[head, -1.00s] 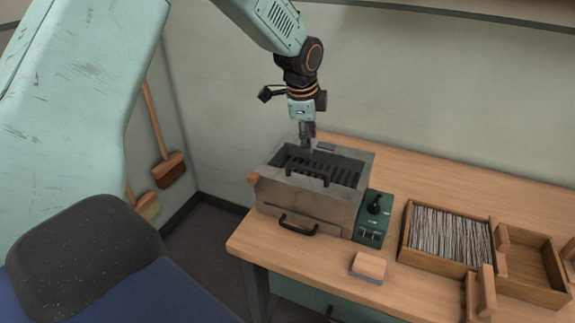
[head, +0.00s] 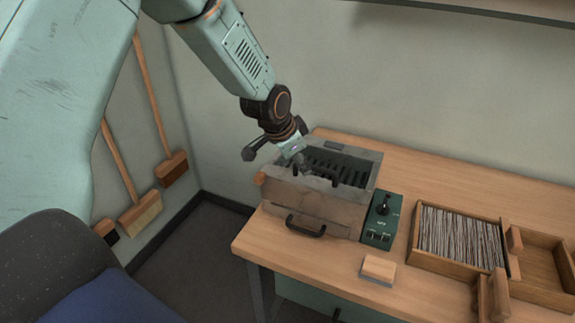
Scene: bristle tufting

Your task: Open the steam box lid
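The steam box (head: 312,208) is a worn grey metal box at the left end of the workbench. I cannot make out a separate lid panel. A second dark handle (head: 306,227) is on the front face. My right gripper is not in view.
A green control unit (head: 382,220) with a black knob adjoins the box on the right. A small wooden block (head: 379,269) lies in front. A wooden tray of bristles (head: 460,238) sits further right. Brooms (head: 141,213) lean at the left wall. The bench behind the trays is clear.

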